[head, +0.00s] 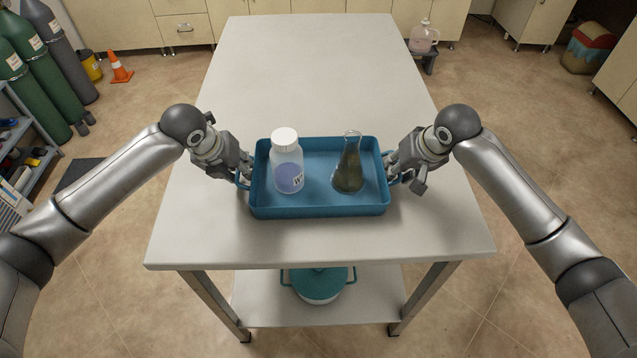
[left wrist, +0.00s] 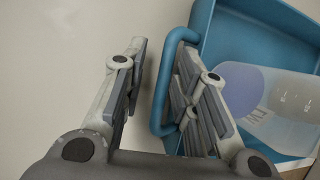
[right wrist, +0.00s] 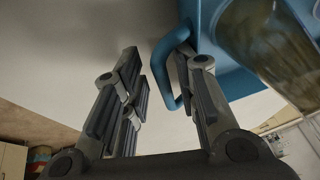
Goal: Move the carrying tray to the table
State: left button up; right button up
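The blue carrying tray (head: 320,211) sits level on the pale table (head: 310,75), near its front edge. It holds a white-capped bottle with purple contents (head: 287,165) and a conical flask with dark contents (head: 348,170). My left gripper (head: 243,177) is at the tray's left handle; in the left wrist view the handle (left wrist: 162,85) lies between its parted fingers. My right gripper (head: 395,175) is at the right handle; in the right wrist view the handle (right wrist: 165,65) lies between its parted fingers, close to one finger.
The tabletop behind the tray is clear. A teal-lidded container (head: 318,284) stands on the table's lower shelf (head: 365,300). Gas cylinders (head: 35,75) and an orange cone (head: 119,67) stand at the left. A jug (head: 423,37) on a small stand is beyond the table at the right.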

pick_arm(q)
jog(key=shift+d+r, duration=0.1)
pick_arm(e)
jog(key=shift+a, duration=0.1)
jog(key=shift+r, duration=0.1)
pick_arm(q)
jog(key=v, duration=0.7)
jog(key=shift+s+a+r, duration=0.2)
jog(key=shift+r, duration=0.1)
pick_arm(e)
jog(key=v, duration=1.2)
